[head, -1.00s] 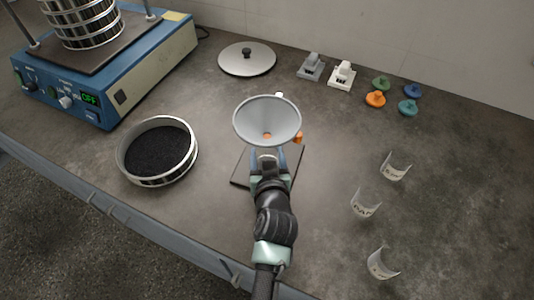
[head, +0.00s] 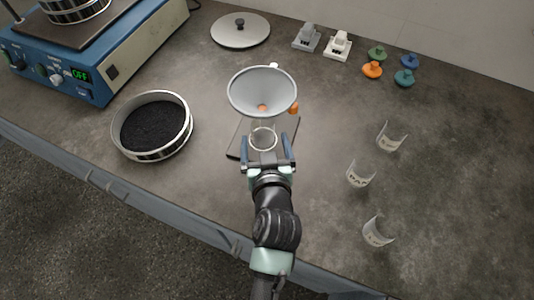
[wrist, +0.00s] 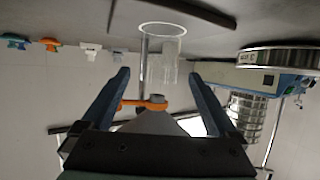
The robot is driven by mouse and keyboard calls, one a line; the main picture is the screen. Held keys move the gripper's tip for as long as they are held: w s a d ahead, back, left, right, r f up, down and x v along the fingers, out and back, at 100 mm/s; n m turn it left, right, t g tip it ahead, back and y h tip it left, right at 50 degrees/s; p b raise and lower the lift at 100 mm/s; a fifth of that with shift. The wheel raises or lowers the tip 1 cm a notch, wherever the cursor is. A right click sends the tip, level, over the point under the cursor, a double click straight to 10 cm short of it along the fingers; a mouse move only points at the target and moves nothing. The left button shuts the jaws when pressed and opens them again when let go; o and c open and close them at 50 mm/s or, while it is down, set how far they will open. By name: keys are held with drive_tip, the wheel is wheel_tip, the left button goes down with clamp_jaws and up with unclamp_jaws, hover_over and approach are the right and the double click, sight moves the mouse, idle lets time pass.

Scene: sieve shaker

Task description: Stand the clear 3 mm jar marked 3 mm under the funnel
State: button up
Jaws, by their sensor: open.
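The clear jar (head: 263,140) stands upright on the dark base plate (head: 235,145) beneath the grey funnel (head: 262,92). The wrist view is upside down and shows the jar (wrist: 170,62) below the orange clamp and funnel (wrist: 155,122). I cannot read the jar's mark or tell whether it is exactly centred under the spout. My gripper (head: 267,150) is open. Its fingers are spread on either side of the jar's near side, with gaps between them and the glass.
A sieve pan of black grains (head: 152,125) sits left of the stand. Several clear jars, one of them here (head: 361,173), stand at the right.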

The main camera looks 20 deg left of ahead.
drive_tip(key=shift+v, duration=2.7)
